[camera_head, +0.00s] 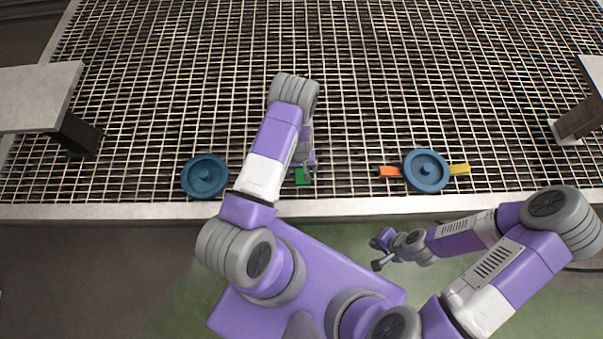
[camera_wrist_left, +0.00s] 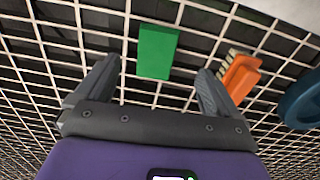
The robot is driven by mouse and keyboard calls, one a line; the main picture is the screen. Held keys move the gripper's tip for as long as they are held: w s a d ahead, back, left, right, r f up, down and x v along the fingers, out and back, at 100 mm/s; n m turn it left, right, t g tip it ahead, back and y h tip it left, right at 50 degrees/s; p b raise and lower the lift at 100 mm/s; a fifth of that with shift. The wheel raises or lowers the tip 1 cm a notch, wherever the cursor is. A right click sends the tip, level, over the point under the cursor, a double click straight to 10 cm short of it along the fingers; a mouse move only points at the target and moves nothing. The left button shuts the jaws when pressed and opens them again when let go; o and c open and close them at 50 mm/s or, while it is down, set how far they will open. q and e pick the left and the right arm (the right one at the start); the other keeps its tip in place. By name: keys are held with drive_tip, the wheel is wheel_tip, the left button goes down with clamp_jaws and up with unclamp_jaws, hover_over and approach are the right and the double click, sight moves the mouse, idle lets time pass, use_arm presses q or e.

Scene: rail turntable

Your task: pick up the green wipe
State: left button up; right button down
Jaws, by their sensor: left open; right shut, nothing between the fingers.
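The green wipe (camera_head: 302,176) is a small green block lying on the metal grating near its front edge, partly hidden by my left arm in the head view. In the left wrist view the green wipe (camera_wrist_left: 157,52) lies ahead of and between the two fingers, apart from both. My left gripper (camera_wrist_left: 158,80) is open and empty, above the grating; in the head view my left gripper (camera_head: 304,164) is just beside the wipe. My right gripper (camera_head: 377,255) is shut and empty, out over the floor in front of the grating.
A blue disc (camera_head: 205,176) lies left on the grating (camera_head: 450,80). A second blue disc (camera_head: 425,170) lies right, with an orange block (camera_head: 390,171) and a yellow block (camera_head: 460,169) beside it. Grey ledges (camera_head: 35,95) stand at both sides.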

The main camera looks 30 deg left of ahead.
sight(302, 172)
use_arm(q)
drive_tip(key=shift+w+a, duration=0.4)
drive_tip(key=shift+w, duration=0.2)
drive_tip(key=shift+w+a+f, duration=0.15)
drive_tip(key=shift+w+f, duration=0.05)
drive_tip(key=shift+f, duration=0.1)
drive_tip(key=f+b, duration=0.1)
drive_tip(key=f, duration=0.1)
drive_tip(key=f+b, duration=0.1)
drive_tip(key=f, duration=0.1)
drive_tip(key=w+f+b, duration=0.1)
drive_tip(key=f, duration=0.2)
drive_tip(key=shift+a+b, duration=0.1)
drive_tip(key=shift+b, duration=0.25)
drive_tip(key=c, duration=1.1)
wheel_tip(302, 172, up, 10)
drive_tip(key=p, duration=0.4)
drive_tip(key=shift+r, duration=0.1)
